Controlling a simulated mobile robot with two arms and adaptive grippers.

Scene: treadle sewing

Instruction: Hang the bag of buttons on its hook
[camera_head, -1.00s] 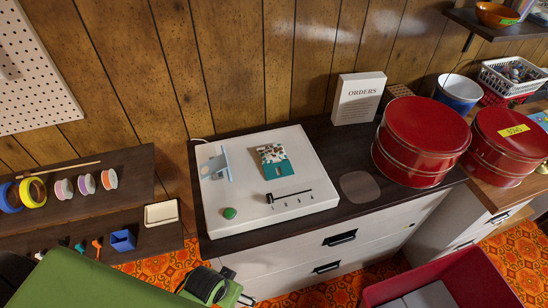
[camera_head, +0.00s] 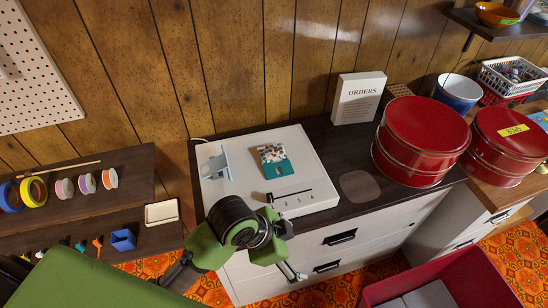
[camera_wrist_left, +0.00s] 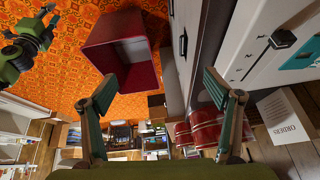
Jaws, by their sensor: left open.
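The bag of buttons (camera_head: 276,161), a teal packet with a brown-and-white speckled upper part, lies flat on a white box (camera_head: 318,165) on the dark cabinet top. Its teal edge also shows in the left wrist view (camera_wrist_left: 302,58). A pale blue upright piece, apparently the hook (camera_head: 217,165), stands on the box left of the bag, empty. My left gripper (camera_head: 291,271) is in front of the cabinet drawers, below and apart from the bag. In the left wrist view, its fingers (camera_wrist_left: 158,84) are spread and empty. A green arm, apparently my right (camera_wrist_left: 28,45), shows there; its jaws are unclear.
A black slider (camera_head: 288,196) sits on the box. The ORDERS block (camera_head: 358,98) and red tins (camera_head: 420,140) stand right. A red bin (camera_head: 470,275) is on the floor. Spools and small parts lie on the left shelf (camera_head: 130,180). A bare patch lies before the ORDERS block.

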